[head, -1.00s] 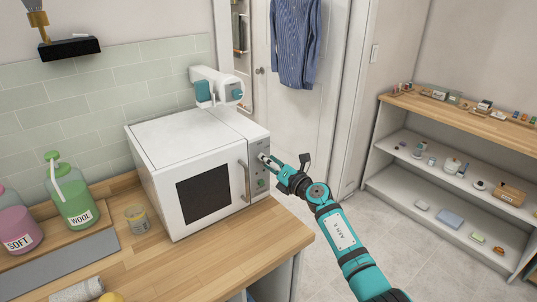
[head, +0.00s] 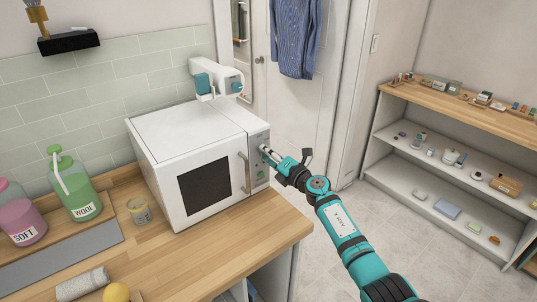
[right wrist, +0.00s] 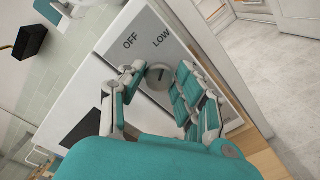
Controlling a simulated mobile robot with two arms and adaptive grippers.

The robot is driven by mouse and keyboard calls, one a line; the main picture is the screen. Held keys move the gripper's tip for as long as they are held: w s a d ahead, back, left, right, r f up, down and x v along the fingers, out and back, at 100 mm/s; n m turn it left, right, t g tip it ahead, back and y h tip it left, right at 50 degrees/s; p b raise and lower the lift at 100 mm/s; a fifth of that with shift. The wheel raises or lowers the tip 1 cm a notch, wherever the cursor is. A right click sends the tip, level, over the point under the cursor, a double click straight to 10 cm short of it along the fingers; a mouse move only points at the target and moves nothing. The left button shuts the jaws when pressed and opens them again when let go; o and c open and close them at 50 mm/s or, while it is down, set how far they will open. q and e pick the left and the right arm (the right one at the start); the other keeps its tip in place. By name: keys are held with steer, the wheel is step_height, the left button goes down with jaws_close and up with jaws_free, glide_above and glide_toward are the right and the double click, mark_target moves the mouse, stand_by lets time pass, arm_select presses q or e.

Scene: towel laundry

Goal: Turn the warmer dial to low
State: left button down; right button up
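The warmer (head: 188,135) is a white box with a dark window and an upright handle, standing on the wooden counter. Its grey control panel is on the right of its front. In the right wrist view the round grey dial (right wrist: 158,77) sits below the printed words OFF (right wrist: 130,41) and LOW (right wrist: 161,38). I cannot tell which label it points to. My right gripper (head: 266,151) is at the panel and hides the dial in the head view. Its fingers (right wrist: 158,75) are apart, one on each side of the dial, with small gaps seeming to show. My left gripper is not in view.
Bottles labelled WOOL (head: 82,200) and SOFT (head: 22,220), a small cup (head: 139,211), a rolled towel (head: 83,284) and a yellow ball (head: 116,292) are on the counter's left. A white-and-teal device (head: 215,79) is behind the warmer. Shelves (head: 470,150) stand at right across open floor.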

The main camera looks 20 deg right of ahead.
steer(key=o, duration=0.4)
steer(key=shift+d, duration=0.1)
steer(key=v, duration=1.2)
